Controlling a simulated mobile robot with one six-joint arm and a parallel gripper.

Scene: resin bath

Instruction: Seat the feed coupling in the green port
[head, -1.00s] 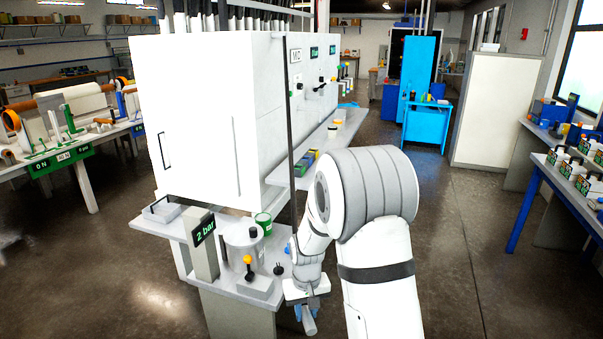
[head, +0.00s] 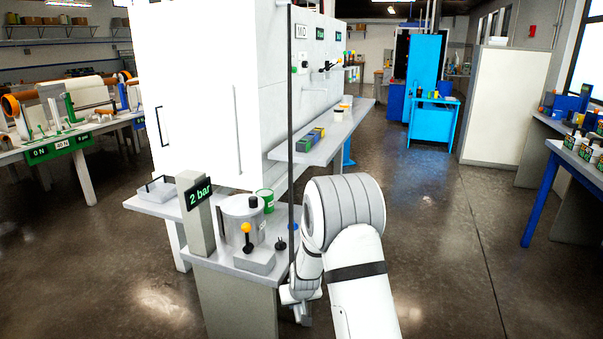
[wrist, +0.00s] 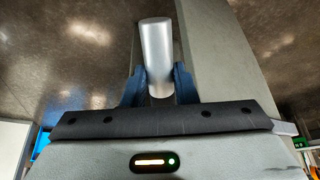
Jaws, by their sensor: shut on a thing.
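My gripper (wrist: 158,80) is shut on a smooth silver cylinder (wrist: 156,45), which I take to be the feed coupling. It stands out between the two blue fingers in the wrist view. In the head view my gripper (head: 303,307) hangs low beside the right end of the grey bench, and the coupling cannot be made out there. A small green spot (head: 294,69) shows on the white cabinet's side panel, under a sign; I cannot tell if it is the green port. My gripper is well below and apart from it.
A shelf (head: 318,148) juts from the cabinet (head: 200,100). A dark upright post (head: 290,130) stands close to my arm. Floor to the right is clear.

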